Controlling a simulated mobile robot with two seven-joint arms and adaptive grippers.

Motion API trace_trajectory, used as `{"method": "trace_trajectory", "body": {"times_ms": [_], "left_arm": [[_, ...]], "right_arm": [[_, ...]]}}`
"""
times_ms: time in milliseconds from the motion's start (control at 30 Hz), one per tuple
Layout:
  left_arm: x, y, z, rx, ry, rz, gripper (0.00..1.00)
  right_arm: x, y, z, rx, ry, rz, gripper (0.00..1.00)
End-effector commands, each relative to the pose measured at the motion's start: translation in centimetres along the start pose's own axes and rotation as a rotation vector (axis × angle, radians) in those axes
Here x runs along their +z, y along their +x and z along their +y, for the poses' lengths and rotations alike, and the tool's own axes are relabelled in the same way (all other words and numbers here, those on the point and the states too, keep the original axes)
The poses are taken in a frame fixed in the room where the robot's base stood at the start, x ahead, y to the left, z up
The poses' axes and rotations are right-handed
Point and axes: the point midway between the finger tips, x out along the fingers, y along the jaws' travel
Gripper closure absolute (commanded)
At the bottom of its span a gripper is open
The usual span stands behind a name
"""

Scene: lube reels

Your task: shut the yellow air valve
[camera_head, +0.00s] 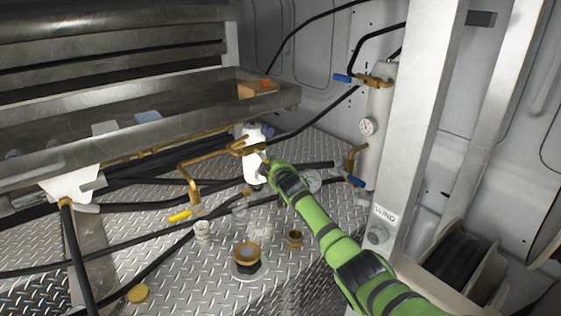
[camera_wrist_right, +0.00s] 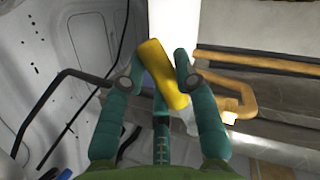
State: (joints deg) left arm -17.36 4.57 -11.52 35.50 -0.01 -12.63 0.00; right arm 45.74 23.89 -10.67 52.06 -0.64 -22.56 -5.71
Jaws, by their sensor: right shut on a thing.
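My right gripper (camera_head: 266,163) reaches in from the lower right, at the white cylinder (camera_head: 252,148) on the brass pipework. In the right wrist view the gripper (camera_wrist_right: 160,62) is shut on a yellow valve handle (camera_wrist_right: 166,82), which lies slanted between the green fingers. In the head view the hand hides this handle. Another yellow handle (camera_head: 180,216) shows on a brass pipe farther left, apart from the gripper. The wrist view also shows a brass pipe (camera_wrist_right: 242,95) to the right of the fingers. My left gripper is not in view.
A metal shelf (camera_head: 283,97) overhangs the pipework at left. Black hoses (camera_head: 175,205) cross the tread-plate floor. Blue-handled valves (camera_head: 343,78) and a gauge (camera_head: 368,126) are on the grey cylinder at right. A brass-capped fitting (camera_head: 247,257) stands in front. A white post (camera_head: 408,130) rises beside my arm.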

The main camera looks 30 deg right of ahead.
Motion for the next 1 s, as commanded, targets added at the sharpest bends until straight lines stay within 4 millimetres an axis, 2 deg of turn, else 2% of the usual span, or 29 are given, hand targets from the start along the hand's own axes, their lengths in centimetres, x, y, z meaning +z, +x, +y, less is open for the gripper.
{"method": "trace_trajectory", "body": {"times_ms": [33,200,500,1000], "left_arm": [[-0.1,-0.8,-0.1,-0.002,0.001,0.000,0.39],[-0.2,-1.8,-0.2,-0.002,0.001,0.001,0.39],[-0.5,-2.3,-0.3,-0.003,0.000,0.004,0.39],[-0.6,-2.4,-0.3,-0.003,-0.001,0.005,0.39]], "right_arm": [[-0.5,0.0,0.0,-0.017,0.044,-0.008,1.00],[-0.4,-0.1,-1.0,-0.075,0.183,-0.039,1.00],[-0.3,-0.4,-2.3,-0.156,0.379,-0.081,1.00],[-0.6,-0.7,-3.1,-0.208,0.507,-0.106,1.00]]}}
